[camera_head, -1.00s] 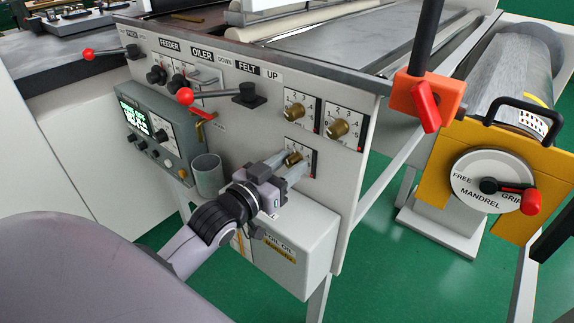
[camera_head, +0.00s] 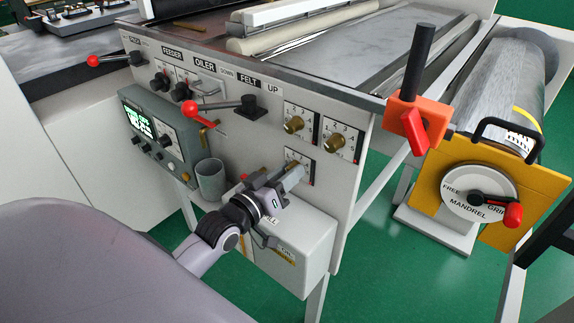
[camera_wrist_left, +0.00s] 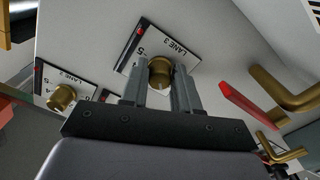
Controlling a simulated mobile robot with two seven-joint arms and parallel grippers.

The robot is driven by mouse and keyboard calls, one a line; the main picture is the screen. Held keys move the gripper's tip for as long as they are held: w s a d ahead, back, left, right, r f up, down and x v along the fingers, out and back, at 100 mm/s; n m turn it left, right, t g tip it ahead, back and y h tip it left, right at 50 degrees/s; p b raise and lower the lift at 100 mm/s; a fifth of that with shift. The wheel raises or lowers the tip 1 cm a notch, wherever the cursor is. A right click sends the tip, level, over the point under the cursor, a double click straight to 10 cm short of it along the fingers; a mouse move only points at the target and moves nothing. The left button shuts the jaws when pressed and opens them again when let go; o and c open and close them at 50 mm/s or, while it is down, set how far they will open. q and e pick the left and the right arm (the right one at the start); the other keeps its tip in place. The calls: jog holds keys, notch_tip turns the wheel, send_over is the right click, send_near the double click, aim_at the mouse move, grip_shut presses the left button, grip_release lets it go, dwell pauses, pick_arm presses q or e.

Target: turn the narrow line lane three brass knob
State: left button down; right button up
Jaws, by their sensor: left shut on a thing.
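The lane three brass knob (camera_wrist_left: 160,76) sits on a white plate (camera_wrist_left: 147,42) marked LANE 3 in the left wrist view, with a 5 readable beside it. My left gripper (camera_wrist_left: 171,88) has one finger on each side of the knob and is shut on it. In the head view my left gripper (camera_head: 288,179) reaches the lowest dial plate (camera_head: 304,158) on the machine panel, and its fingers mostly hide the knob. The knob's exact pointing direction is hidden. My right gripper is not in view.
Two more brass knobs, left (camera_head: 293,124) and right (camera_head: 334,142), sit above on their own plates. A red-knobbed lever (camera_head: 190,107), a grey cup (camera_head: 210,180) and a white box (camera_head: 295,240) are close to my arm. Open green floor lies right.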

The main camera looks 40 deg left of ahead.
pick_arm(q)
jog(key=shift+r+n+p, duration=0.2)
jog(key=shift+n+p, duration=0.25)
jog(key=shift+n, duration=0.25)
jog(key=shift+n+p, duration=0.45)
jog(key=shift+n, duration=0.35)
jog(key=shift+f, duration=0.1)
jog(key=c, duration=0.8)
grip_release()
jog(key=shift+s+a, duration=0.15)
jog(key=shift+s, duration=1.65)
jog(key=shift+s+a, duration=0.1)
jog(key=shift+s, duration=1.65)
